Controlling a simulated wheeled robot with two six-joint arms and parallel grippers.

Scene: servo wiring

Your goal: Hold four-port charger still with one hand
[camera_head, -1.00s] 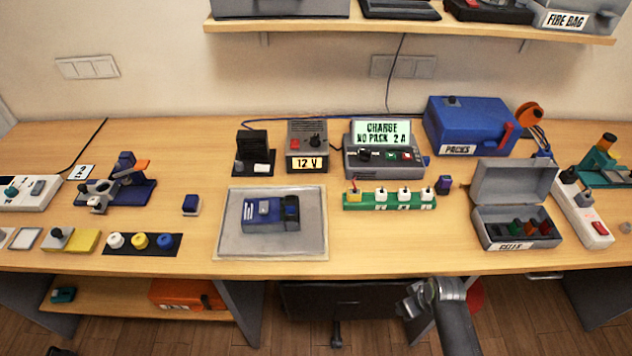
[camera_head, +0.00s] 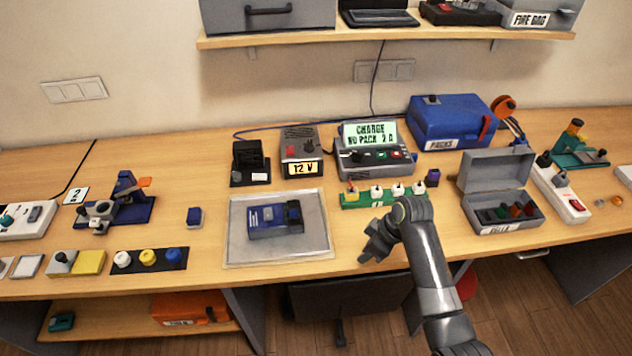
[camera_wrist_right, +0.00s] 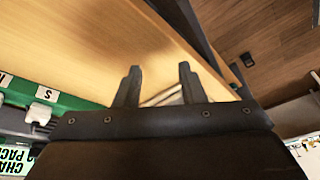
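The four-port charger (camera_head: 358,202) appears to be the green strip with a row of white ports at the middle of the bench in the head view. My left gripper is not in view.
A grey charging unit (camera_head: 375,160) with a lit screen stands behind the strip. A tray (camera_head: 240,252) with a blue device lies to the left. An open grey case (camera_head: 482,230) stands to the right. Bare bench lies between tray and case in front of the strip.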

